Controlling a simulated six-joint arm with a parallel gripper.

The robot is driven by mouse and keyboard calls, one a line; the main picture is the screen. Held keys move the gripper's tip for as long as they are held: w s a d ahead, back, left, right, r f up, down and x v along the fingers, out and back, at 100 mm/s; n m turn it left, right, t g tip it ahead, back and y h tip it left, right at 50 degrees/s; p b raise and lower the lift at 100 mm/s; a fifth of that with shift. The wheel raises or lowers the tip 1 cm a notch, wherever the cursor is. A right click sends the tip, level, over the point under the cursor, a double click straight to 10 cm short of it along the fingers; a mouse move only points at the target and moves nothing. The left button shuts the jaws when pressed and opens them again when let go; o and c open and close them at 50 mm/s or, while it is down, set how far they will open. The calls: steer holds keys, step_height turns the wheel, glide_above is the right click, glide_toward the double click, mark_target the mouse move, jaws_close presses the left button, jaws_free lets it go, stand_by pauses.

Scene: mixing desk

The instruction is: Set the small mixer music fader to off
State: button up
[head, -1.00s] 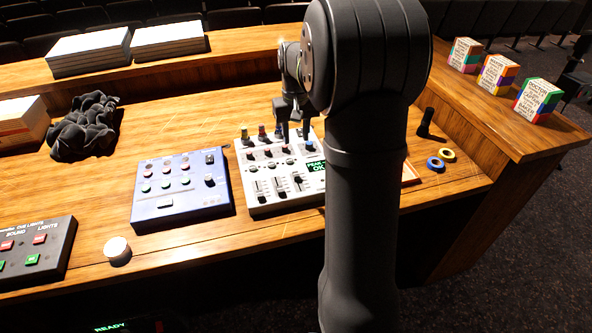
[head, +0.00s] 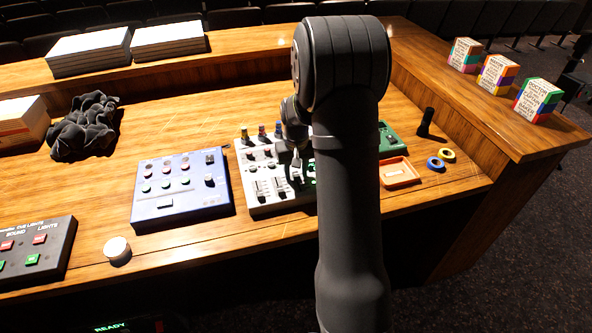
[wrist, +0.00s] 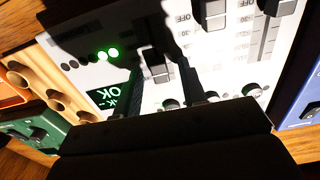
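The small mixer (head: 256,203) is the white panel on the desk, with knobs at the back and three faders at the front. It also shows in the wrist view (wrist: 205,65), turned around. My gripper (head: 297,178) is over its right part. In the wrist view my gripper (wrist: 158,82) has its two dark fingers apart, with nothing held. One fader cap (wrist: 157,70) shows between them; contact cannot be told. Two other fader caps (wrist: 212,15) (wrist: 282,6) lie to its right, beside "OFF" marks. I cannot read which fader is music.
A blue control box (head: 180,205) stands left of the mixer. An orange tray (head: 400,172) and a green box (head: 391,135) stand to its right.

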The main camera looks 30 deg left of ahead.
mark_target(301, 190)
jaws_close()
steer(key=shift+s, duration=0.1)
steer(key=shift+s+d, duration=1.65)
steer(key=shift+d, duration=0.1)
jaws_free()
step_height(301, 190, up, 18)
steer(key=shift+f, duration=0.25)
